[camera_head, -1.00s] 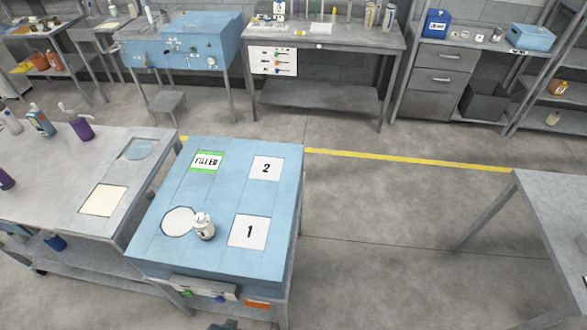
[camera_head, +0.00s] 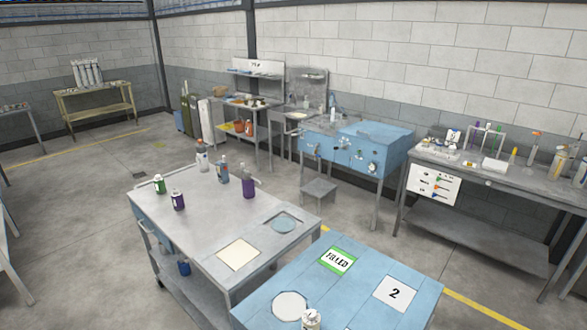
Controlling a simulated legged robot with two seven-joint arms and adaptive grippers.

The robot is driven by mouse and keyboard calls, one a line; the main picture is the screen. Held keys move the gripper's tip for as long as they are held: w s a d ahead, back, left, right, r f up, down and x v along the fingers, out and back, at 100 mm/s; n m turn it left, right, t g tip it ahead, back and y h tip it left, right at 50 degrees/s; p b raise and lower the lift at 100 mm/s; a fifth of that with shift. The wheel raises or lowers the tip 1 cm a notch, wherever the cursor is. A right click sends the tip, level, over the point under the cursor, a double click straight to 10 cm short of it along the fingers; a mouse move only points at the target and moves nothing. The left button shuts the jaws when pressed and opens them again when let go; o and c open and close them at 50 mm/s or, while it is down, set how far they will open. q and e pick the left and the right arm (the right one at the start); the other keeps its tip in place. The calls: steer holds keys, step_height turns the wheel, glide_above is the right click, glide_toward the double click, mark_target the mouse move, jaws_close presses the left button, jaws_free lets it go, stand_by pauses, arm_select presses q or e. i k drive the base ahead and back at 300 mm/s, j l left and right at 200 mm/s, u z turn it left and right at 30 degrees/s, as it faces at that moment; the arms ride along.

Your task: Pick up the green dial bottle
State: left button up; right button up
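A small bottle with a green top (camera_head: 159,184) and a pale label stands upright near the far-left edge of the grey cart top (camera_head: 205,222). A dark purple bottle (camera_head: 178,200) stands just right of it. Whether the green part is a dial is too small to tell. Neither of my grippers is in view.
A blue table (camera_head: 365,312) with a white container (camera_head: 311,320) adjoins the cart's right side. Floor is open left of the cart.

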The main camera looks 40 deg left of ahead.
mark_target(160, 185)
steer(key=u, duration=2.2)
steer(key=i+j+u, duration=0.3)
steer(key=i+u, duration=0.4)
steer(key=i, duration=1.6)
steer(key=i+j+z, duration=0.1)
steer(key=i+z, duration=0.35)
steer(key=i+j+z, duration=0.2)
steer(key=z, duration=0.25)
steer(key=i+j+z, duration=0.5)
steer(key=k+l, duration=0.05)
steer(key=l, duration=0.05)
